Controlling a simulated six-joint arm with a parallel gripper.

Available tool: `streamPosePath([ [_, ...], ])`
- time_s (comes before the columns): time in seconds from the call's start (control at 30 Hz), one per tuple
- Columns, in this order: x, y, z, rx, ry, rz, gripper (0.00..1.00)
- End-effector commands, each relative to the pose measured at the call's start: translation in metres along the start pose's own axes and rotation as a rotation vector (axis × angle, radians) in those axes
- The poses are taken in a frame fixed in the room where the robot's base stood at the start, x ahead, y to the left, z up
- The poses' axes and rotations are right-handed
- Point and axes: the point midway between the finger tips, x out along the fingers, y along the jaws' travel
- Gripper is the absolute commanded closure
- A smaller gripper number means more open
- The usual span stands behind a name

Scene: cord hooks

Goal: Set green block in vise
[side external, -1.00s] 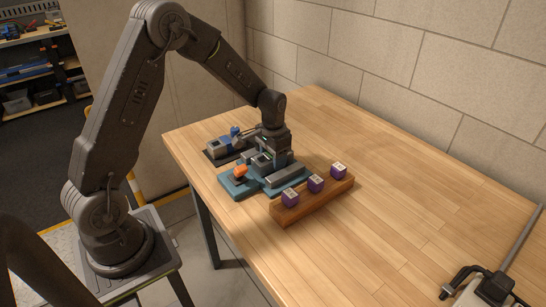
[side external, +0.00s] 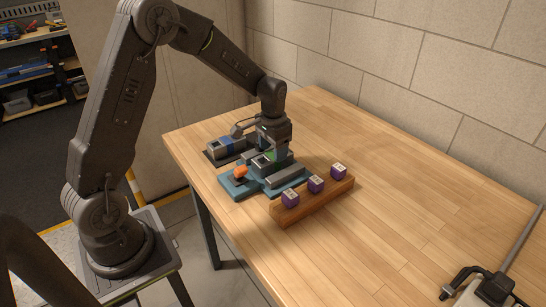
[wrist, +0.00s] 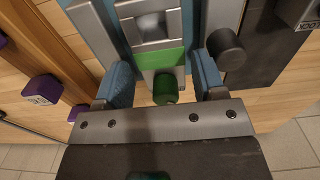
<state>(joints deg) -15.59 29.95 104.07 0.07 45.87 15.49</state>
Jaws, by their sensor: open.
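The vise, with a blue base (side external: 234,187) and grey steel jaws, stands on the table beneath my gripper (side external: 268,154). The green block (wrist: 160,58) shows as a flat band across the vise's steel body in the wrist view. A small green patch also shows under my gripper in the side view (side external: 270,154). In the wrist view, my gripper (wrist: 163,64) is open, with one blue-padded finger on each side of the green block and a gap at each side. A round green knob (wrist: 165,89) lies between the fingers. I cannot tell how deep the block sits.
A dark second fixture (side external: 222,149) with a grey round knob (wrist: 226,48) stands close beside the vise. A wooden rail (side external: 314,202) carrying purple cubes (side external: 316,184) is on the other side. An orange knob (side external: 240,171) shows at the vise's front.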

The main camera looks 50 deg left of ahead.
Motion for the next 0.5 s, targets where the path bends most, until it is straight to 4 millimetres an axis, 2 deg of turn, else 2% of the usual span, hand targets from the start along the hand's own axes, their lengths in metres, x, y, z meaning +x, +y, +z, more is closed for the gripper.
streamPosePath([
  [0.03, -0.013, 0.0, -0.001, 0.0, 0.007, -0.002, 0.36],
  [0.2, -0.049, 0.0, -0.001, 0.0, 0.005, -0.001, 0.36],
  [0.3, -0.065, 0.0, -0.001, 0.0, 0.004, -0.001, 0.36],
  [0.5, -0.085, 0.0, 0.0, 0.0, 0.003, -0.001, 0.36],
])
